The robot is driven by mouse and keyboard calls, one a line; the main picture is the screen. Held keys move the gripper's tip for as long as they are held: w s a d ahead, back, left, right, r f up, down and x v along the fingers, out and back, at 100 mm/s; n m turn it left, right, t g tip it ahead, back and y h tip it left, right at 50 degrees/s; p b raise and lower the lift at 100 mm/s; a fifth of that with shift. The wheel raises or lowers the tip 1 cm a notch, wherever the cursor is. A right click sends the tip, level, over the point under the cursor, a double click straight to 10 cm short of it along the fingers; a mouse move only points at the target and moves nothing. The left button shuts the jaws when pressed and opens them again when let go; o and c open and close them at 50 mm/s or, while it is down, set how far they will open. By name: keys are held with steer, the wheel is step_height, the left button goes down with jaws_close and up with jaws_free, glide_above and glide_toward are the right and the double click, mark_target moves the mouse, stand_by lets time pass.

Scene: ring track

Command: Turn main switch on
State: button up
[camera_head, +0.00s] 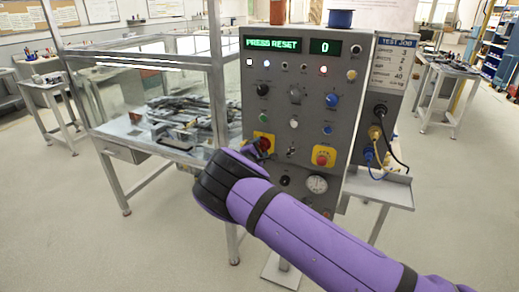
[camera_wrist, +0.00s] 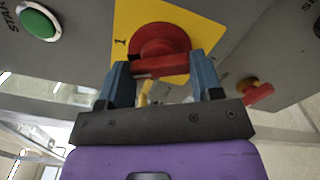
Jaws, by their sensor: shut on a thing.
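The main switch is a red rotary knob with a raised bar on a yellow plate (camera_head: 268,135), low on the left of the grey control panel (camera_head: 283,103). In the wrist view the red knob (camera_wrist: 158,42) has its bar lying nearly level across the picture, and a "1" shows on the plate's left. My gripper (camera_wrist: 162,70) has its two blue fingers at the two ends of the bar, shut on it. In the head view my purple arm and black wrist hide most of my gripper. The panel's display reads "PRESS RESET", with "0" beside it.
A green button (camera_wrist: 38,23) is near my gripper. A red emergency-stop-like button (camera_head: 323,156) sits on a yellow plate to the right. A gauge (camera_head: 317,184) is below. A glass-walled table (camera_head: 122,150) stands left; cables hang right.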

steer(key=m, duration=0.5)
steer(key=shift+m, duration=0.4)
steer(key=shift+f, duration=0.1)
stand_by(0.3)
steer(key=o, duration=0.9)
steer(key=v, duration=1)
steer(key=shift+s+a, duration=0.1)
steer(key=shift+s, duration=0.3)
